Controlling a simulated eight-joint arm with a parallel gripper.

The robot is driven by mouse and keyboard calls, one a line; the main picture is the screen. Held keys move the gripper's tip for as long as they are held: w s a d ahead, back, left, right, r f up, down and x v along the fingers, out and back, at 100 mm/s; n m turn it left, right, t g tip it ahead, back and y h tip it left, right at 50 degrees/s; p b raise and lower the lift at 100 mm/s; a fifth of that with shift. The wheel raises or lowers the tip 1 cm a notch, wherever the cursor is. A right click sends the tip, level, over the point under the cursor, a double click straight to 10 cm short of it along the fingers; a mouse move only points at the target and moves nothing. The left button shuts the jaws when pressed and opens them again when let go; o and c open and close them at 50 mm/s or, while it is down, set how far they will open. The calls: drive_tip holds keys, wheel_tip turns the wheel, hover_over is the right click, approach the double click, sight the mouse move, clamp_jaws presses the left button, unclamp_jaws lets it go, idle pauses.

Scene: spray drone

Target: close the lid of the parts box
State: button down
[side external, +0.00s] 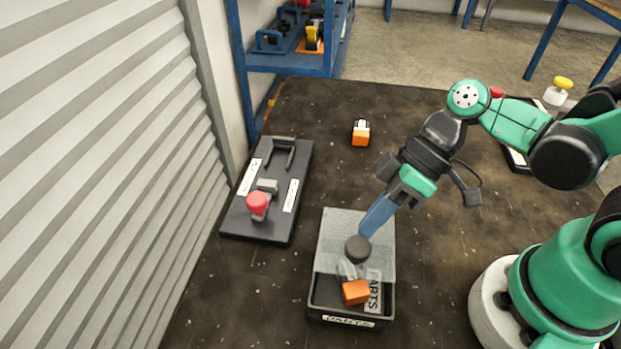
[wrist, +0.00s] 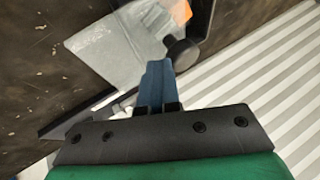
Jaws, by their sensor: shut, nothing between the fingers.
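The parts box (side external: 350,320) is a dark open-topped box with a "PARTS" label on its front, in the lower middle of the side view. Its grey, see-through lid (side external: 340,235) lies at the back of the box, and the front part is uncovered. An orange block (side external: 355,292) and a pale part show in the opening. A dark round knob (side external: 358,248) stands on the lid. My gripper (side external: 366,232) is shut and empty, its blue fingers pointing down right behind the knob; contact cannot be told. The wrist view shows the fingertips (wrist: 157,66) beside the knob (wrist: 182,53) and the lid (wrist: 105,50).
A dark panel (side external: 240,220) with a red knob and a handle lies left of the box. A small orange-and-white object (side external: 361,133) stands farther back. A blue shelf (side external: 285,60) and a ribbed wall (side external: 100,150) bound the left side. The table between is mostly clear.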

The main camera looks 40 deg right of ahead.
drive_tip(key=shift+s+a, duration=0.5)
drive_tip(key=shift+s, duration=0.05)
drive_tip(key=shift+w, duration=0.1)
drive_tip(key=w+d, duration=0.2)
drive_tip(key=d, duration=0.1)
drive_tip(key=shift+d, duration=0.15)
drive_tip(key=w+v, duration=0.1)
drive_tip(key=v, duration=0.9)
drive_tip(key=n+g, duration=0.3)
drive_tip(key=n, duration=0.2)
approach(338, 235)
drive_tip(key=x, duration=0.4)
drive_tip(key=shift+a+f, duration=0.2)
drive_tip(key=shift+a, duration=0.05)
drive_tip(key=shift+s+a, duration=0.3)
drive_tip(key=shift+s, duration=0.25)
drive_tip(key=shift+s+a, duration=0.35)
drive_tip(key=shift+s, duration=0.2)
drive_tip(key=shift+s+a, duration=0.4)
drive_tip(key=shift+s, duration=0.2)
